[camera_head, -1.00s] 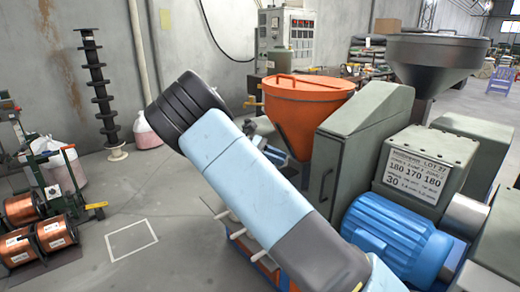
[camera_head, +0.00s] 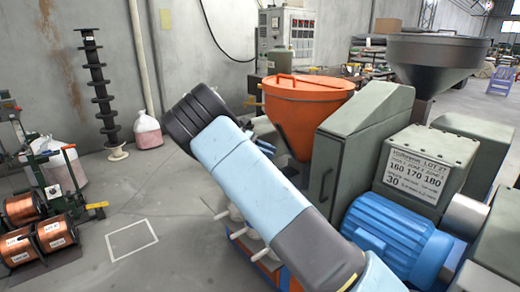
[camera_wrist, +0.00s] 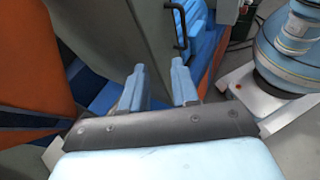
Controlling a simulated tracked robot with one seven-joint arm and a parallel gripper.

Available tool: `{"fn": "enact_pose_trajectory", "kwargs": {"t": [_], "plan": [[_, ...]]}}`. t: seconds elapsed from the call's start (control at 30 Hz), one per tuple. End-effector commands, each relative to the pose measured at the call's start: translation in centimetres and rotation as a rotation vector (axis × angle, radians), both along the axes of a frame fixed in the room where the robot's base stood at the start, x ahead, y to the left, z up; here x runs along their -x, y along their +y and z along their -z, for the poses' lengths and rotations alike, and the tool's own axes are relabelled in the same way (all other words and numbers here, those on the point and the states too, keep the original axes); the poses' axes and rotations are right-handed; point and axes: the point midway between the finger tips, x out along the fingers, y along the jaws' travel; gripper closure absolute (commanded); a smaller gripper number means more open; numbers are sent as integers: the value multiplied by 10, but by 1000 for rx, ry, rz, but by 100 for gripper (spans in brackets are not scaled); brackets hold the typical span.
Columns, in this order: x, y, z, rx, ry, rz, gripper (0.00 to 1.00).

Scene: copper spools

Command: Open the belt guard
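The belt guard (camera_head: 362,130) is a grey-green sloped cover on the machine, between the orange hopper and the blue motor. It looks shut. In the wrist view the guard (camera_wrist: 115,35) is a grey-green panel, and the handle (camera_wrist: 180,27) stands beyond my fingers, slightly right of centre. My gripper (camera_wrist: 159,82) has its two light-blue fingers apart with nothing between them. The fingertips point toward the guard and appear short of the handle.
The orange hopper (camera_head: 305,105) stands left of the guard. The blue motor (camera_head: 395,238) and a lettered grey box (camera_head: 420,170) are at its right. A grey hopper (camera_head: 435,55) is behind. Copper spools (camera_head: 55,233) sit at left. Open floor (camera_head: 165,205) lies left of my arm.

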Motion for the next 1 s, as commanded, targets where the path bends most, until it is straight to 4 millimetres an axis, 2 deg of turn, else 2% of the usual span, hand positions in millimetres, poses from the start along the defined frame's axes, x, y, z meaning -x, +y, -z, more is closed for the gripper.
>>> {"fn": "enact_pose_trajectory", "kwargs": {"t": [0.57, 1.0], "plan": [[-27, 16, 0, -1, 0, 2, 70], [-30, 17, 0, -1, 0, 3, 70]]}}
